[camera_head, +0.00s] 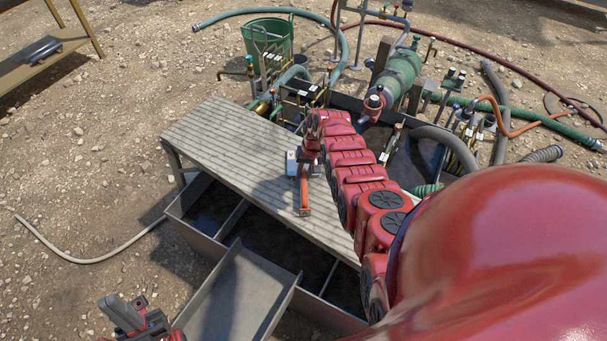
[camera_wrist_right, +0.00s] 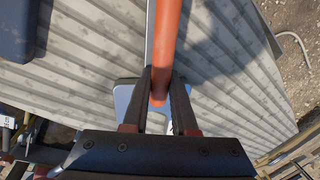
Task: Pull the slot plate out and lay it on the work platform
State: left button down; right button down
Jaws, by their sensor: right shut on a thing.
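My right gripper (camera_wrist_right: 161,88) is shut on an orange bar (camera_wrist_right: 166,45) in the wrist view. The bar also shows in the head view (camera_head: 304,192), just above or on the work platform (camera_head: 225,135); I cannot tell if it touches. A pale, bluish metal piece (camera_wrist_right: 127,96) shows beside and under the fingers. It may be the slot plate, but most of it is hidden. The platform is a grey, ribbed board and fills much of the wrist view. My left gripper (camera_head: 138,318) is at the bottom left, partly cut off, and its jaws are unclear.
A grey metal tank with compartments (camera_head: 212,247) lies below the platform's near side, with a sloping grey panel (camera_head: 235,300). Pipes, valves and a green pump (camera_head: 398,72) crowd the far side. A green bucket (camera_head: 268,36) stands behind. The platform's left part is bare.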

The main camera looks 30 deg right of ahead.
jog(key=c, duration=0.6)
grip_release()
jog(key=shift+s+d+r+p, duration=0.1)
jog(key=shift+r+p, duration=0.2)
jog(key=shift+r, duration=0.55)
jog(key=d+r+p, duration=0.1)
jog(key=r, duration=0.4)
jog(key=s+r+p, duration=0.1)
jog(key=r, duration=0.4)
jog(key=d+r+p, duration=0.1)
jog(key=r, duration=0.4)
jog(key=shift+s+d+r, duration=0.25)
jog(key=shift+s+d, duration=0.05)
jog(key=shift+f, duration=0.1)
